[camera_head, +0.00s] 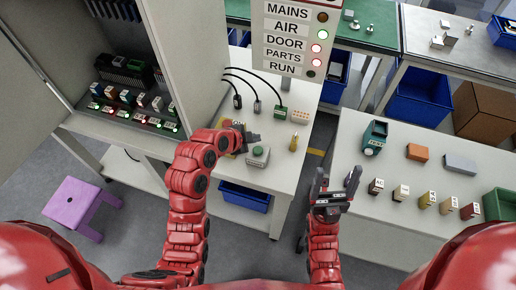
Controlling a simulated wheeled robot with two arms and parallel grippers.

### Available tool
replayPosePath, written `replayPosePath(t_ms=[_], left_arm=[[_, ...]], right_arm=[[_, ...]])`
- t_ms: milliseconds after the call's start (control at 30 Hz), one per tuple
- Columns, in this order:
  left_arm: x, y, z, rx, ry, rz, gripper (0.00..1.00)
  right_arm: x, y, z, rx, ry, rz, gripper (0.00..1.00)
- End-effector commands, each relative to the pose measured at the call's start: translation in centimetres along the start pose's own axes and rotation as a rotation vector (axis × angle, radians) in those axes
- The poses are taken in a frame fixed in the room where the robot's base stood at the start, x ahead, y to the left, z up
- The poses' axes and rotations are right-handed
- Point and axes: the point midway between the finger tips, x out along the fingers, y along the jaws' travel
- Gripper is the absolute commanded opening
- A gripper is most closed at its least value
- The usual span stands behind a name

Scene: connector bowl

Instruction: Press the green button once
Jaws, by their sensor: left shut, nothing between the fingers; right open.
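A signal board (290,40) stands behind the button. Black plugs, a green connector (280,113) and a brass-coloured piece (293,142) are nearby. A yellow item (234,152) is partly hidden by my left arm. The right table (380,215) holds several blocks. A purple stool (72,204) stands left.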

Motion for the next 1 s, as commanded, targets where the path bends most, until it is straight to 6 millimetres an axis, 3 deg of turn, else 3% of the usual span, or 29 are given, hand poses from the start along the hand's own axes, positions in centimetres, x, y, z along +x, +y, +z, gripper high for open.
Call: replayPosePath(t_ms=[33, 100, 267, 1000], left_arm=[[0.5, 0.5, 0.4, -0.002, -0.001, 0.004, 0.0], [1.7, 1.3, 1.2, 0.0, -0.001, 0.002, 0.0], [2.5, 1.8, 1.8, 0.0, 0.001, 0.001, 0.0], [2.5, 1.8, 1.8, -0.001, 0.0, 0.001, 0.0]], right_arm=[[0.1, 0.0, 0.0, 0.0, 0.0, 0.0, 0.79], [-1.5, -0.1, 0.2, 0.0, 0.0, 0.0, 0.79], [-2.6, -0.1, 0.4, 0.0, 0.0, 0.0, 0.79], [-2.5, -0.1, 0.4, 0.0, 0.0, 0.0, 0.79]])
